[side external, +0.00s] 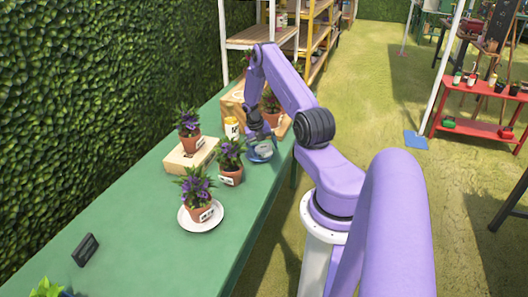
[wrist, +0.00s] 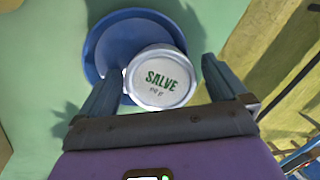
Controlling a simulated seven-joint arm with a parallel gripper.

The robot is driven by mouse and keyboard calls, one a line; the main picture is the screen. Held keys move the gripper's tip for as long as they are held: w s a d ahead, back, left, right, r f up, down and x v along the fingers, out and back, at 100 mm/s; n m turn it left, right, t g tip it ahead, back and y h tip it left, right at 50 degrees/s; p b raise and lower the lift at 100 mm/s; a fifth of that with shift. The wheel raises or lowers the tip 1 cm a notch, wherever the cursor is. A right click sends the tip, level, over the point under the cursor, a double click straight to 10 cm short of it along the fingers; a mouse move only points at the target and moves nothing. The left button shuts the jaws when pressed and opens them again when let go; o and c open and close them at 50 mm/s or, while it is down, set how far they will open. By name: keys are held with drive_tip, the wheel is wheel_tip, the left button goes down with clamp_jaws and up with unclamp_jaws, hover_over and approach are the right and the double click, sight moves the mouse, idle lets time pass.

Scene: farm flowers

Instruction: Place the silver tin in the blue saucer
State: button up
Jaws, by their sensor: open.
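The silver tin (wrist: 162,78), with a white lid reading SALVE, shows in the wrist view between the two fingers of my gripper (wrist: 161,68). My gripper is open, with one finger on each side of the tin. The blue saucer (wrist: 97,45) is behind the tin, and the tin overlaps its lower right part. I cannot tell whether the tin rests fully inside the rim. In the side external view, the saucer (side external: 260,154) is on the green table near its right edge. My gripper (side external: 259,137) is low over it and hides much of the tin.
Potted purple flowers stand close by: one pot (side external: 231,178) in front, one on a wooden block (side external: 190,157), and one on a white plate (side external: 201,219). A yellow-topped jar (side external: 231,128) is left of my gripper. The front of the green table (side external: 150,240) is mostly clear.

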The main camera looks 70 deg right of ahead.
drive_tip(key=c, duration=1.1)
drive_tip(key=shift+r, duration=0.15)
